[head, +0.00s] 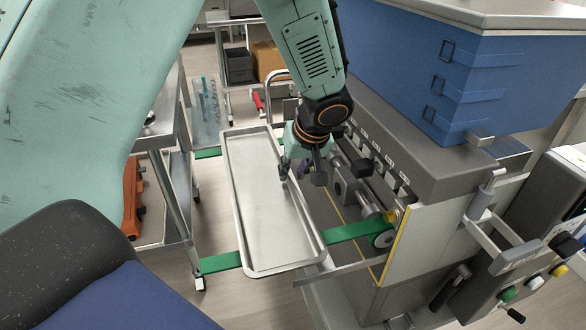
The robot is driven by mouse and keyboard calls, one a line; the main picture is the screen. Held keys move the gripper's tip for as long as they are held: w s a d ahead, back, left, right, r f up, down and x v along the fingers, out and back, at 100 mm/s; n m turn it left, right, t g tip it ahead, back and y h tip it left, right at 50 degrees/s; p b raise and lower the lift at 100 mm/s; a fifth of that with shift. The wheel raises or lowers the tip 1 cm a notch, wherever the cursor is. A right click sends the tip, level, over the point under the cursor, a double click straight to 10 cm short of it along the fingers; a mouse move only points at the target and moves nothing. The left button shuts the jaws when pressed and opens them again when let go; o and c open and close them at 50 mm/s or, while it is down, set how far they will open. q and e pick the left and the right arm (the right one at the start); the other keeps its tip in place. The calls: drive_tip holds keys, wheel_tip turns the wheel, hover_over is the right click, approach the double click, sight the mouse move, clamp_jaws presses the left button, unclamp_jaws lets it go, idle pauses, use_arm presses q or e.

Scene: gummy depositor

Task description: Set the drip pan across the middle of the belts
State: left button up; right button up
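The drip pan (262,200) is a long, shallow metal tray. It lies lengthwise from far to near, over two narrow green belts. The near belt (221,262) shows on both sides of the pan's near end; the far belt (208,153) shows left of its far end. My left gripper (301,178) points down at the pan's right long rim, with its fingers apart on either side of that rim. I cannot tell whether it touches the pan. My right gripper is not in view.
The grey machine (395,160) with a blue hopper (465,80) stands close on the right of the pan. A metal cart (168,115) stands to the left. A cardboard box (268,60) is at the back. Bare floor shows left of the pan.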

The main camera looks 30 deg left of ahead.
use_arm(q)
drive_tip(key=shift+w+d+f, duration=0.1)
drive_tip(key=shift+w+d, duration=0.05)
drive_tip(key=shift+w, duration=0.1)
drive_tip(key=shift+s+a, duration=0.2)
drive_tip(key=shift+s, duration=0.1)
drive_tip(key=shift+s+r, duration=0.1)
drive_tip(key=shift+r, duration=0.25)
drive_tip(key=p+v, duration=0.3)
drive_tip(key=v, duration=0.8)
drive_tip(key=shift+d+r, duration=0.25)
drive_tip(key=shift+d, duration=0.05)
drive_tip(key=shift+a+r, duration=0.1)
